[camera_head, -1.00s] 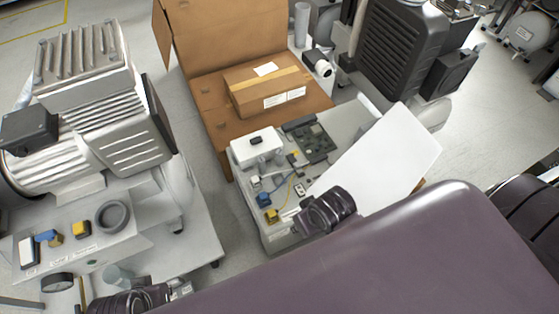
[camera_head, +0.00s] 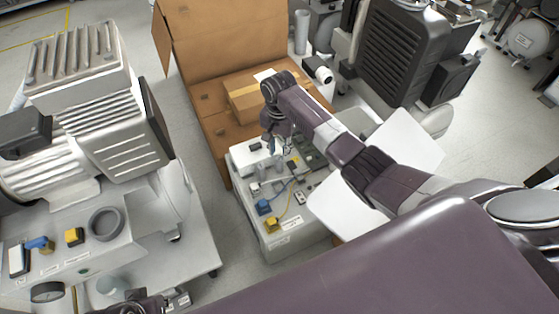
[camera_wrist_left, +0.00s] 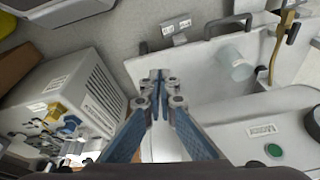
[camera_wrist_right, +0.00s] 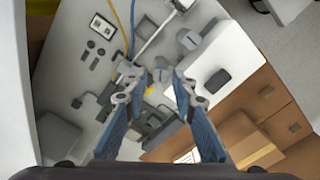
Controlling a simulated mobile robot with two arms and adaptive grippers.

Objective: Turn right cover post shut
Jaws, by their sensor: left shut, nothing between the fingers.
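An open grey control box (camera_head: 280,242) stands mid-picture in the head view, with small fittings, a blue block and a yellow block on it. A white panel (camera_head: 412,150) tilts at its right, partly behind my right arm. My right gripper (camera_head: 273,142) points down over the box's far part. In the right wrist view (camera_wrist_right: 153,84) its fingers are apart and empty, above small grey fittings (camera_wrist_right: 188,39) and a white block (camera_wrist_right: 222,62). I cannot tell which fitting is the right cover post. My left gripper (camera_wrist_left: 160,76) is shut and empty above a pale bench (camera_wrist_left: 205,75).
A cardboard carton (camera_head: 240,98) lies on brown cardboard behind the box. A large ribbed compressor (camera_head: 95,115) stands at left, a dark finned unit (camera_head: 395,50) at back right.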

